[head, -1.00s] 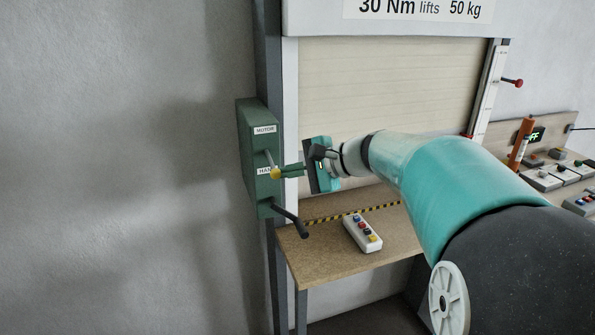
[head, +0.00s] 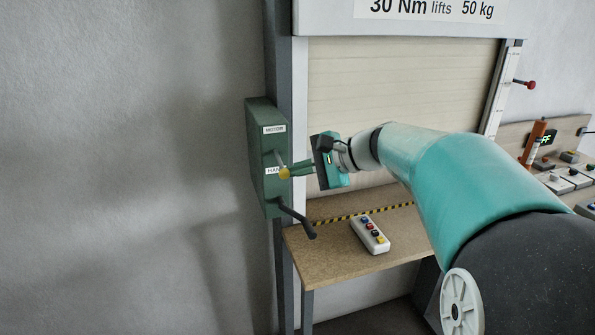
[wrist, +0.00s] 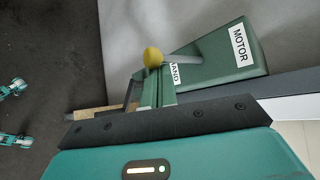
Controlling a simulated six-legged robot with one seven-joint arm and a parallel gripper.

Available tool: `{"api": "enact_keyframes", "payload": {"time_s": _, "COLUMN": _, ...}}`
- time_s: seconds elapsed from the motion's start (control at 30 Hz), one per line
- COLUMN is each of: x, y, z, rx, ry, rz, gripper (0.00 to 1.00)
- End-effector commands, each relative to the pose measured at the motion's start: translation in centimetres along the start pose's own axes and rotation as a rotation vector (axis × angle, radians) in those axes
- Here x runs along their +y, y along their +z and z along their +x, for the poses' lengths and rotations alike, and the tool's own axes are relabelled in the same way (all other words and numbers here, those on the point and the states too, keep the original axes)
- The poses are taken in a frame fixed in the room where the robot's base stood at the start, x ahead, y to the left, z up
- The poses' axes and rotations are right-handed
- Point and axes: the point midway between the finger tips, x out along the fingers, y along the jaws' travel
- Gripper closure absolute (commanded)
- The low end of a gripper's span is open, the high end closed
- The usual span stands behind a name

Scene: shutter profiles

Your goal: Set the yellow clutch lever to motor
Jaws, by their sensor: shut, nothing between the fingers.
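The yellow-knobbed clutch lever (head: 284,172) sticks out from the green box (head: 261,145) on the shutter's left post. Its knob is level with the HAND label, below the MOTOR label (head: 274,129). In the wrist view the yellow knob (wrist: 152,57) shows just past my fingertips, with the MOTOR label (wrist: 240,45) to the right. My gripper (head: 293,168) is shut and empty, its green fingers pointing left at the knob. Fingertips and knob overlap in the head view; I cannot tell whether they touch.
A black crank handle (head: 298,220) juts from the box's lower part. A wooden bench (head: 340,261) below carries a white button box (head: 370,235). More control boxes (head: 565,178) stand at the right. The grey wall side at left is clear.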

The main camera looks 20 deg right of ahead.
Motion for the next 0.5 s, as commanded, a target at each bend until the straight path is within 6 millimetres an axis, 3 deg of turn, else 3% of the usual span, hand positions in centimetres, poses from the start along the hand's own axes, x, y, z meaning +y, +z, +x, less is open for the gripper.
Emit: {"api": "enact_keyframes", "payload": {"time_s": 0.5, "x": -0.75, "y": 0.55, "z": -0.48, "rx": 0.0, "ry": 0.096, "rz": 0.085, "gripper": 1.0}}
